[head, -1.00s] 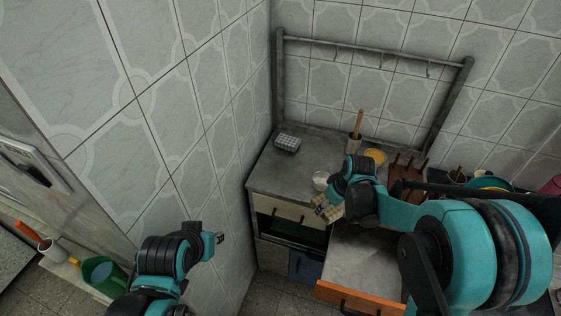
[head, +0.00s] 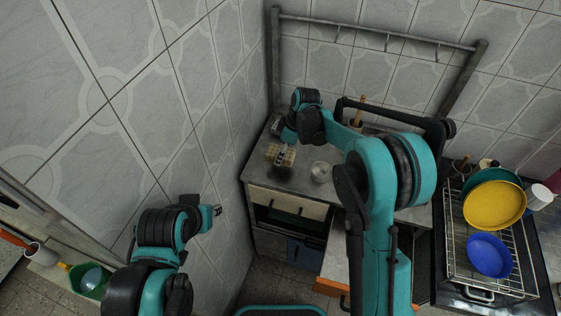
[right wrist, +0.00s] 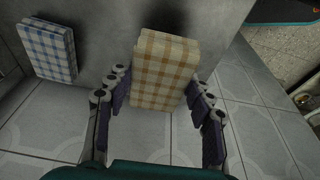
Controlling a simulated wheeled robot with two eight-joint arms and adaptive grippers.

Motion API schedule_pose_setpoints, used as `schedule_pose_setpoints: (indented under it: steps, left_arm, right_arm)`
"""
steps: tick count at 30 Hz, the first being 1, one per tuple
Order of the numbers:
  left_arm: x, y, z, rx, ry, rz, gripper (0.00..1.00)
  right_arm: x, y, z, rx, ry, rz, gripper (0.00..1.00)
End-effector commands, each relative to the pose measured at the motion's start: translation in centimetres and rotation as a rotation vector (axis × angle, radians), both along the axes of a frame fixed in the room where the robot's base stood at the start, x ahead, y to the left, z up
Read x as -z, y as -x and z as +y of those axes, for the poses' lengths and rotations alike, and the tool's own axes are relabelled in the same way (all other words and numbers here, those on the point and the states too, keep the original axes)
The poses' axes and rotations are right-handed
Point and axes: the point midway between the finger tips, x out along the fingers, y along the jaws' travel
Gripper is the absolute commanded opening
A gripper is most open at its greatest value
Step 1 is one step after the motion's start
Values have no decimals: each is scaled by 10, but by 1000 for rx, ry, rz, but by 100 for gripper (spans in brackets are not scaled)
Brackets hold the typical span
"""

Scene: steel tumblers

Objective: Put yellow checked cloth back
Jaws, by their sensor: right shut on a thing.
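The yellow checked cloth (head: 281,153) is a folded block over the left part of the grey counter (head: 300,181). My right gripper (right wrist: 162,95) is shut on it, with fingers along both sides of the cloth (right wrist: 160,68) in the right wrist view. I cannot tell whether the cloth touches the counter. A folded blue checked cloth (right wrist: 47,48) lies on the counter beside it, to its left in the right wrist view. My left gripper (head: 217,210) hangs in front of the tiled wall, away from the counter; its opening is too small to read.
A rail with hooks (head: 385,36) stands behind. A dish rack (head: 490,288) with yellow (head: 494,205) and blue (head: 490,255) pans is at the right. The tiled wall closes the left side.

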Motion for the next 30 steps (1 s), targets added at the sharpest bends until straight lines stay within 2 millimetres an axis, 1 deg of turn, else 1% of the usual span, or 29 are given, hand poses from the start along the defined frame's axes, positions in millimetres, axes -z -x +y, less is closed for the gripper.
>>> schedule_pose_setpoints:
  steps: [1,5,12,20,24,25,26,27,30]
  left_arm:
    - [1,0,0,0,0,0,31]
    - [4,0,0,0,0,0,31]
    - [17,0,0,0,0,0,31]
    - [15,0,0,0,0,0,31]
    - [19,0,0,0,0,0,31]
    - [18,0,0,0,0,0,31]
    - [18,0,0,0,0,0,31]
    - [18,0,0,0,0,0,31]
    - [18,0,0,0,0,0,31]
  right_arm:
    - [3,-2,3,-1,0,0,16]
    - [9,-3,6,0,0,0,16]
    - [43,-3,5,0,0,0,16]
    - [44,-3,5,1,1,1,16]
    - [48,-3,5,1,1,1,16]
    - [47,-3,5,1,1,1,60]
    - [47,-3,5,1,1,1,68]
    - [47,-3,5,1,1,1,73]
    - [46,-3,5,1,1,1,73]
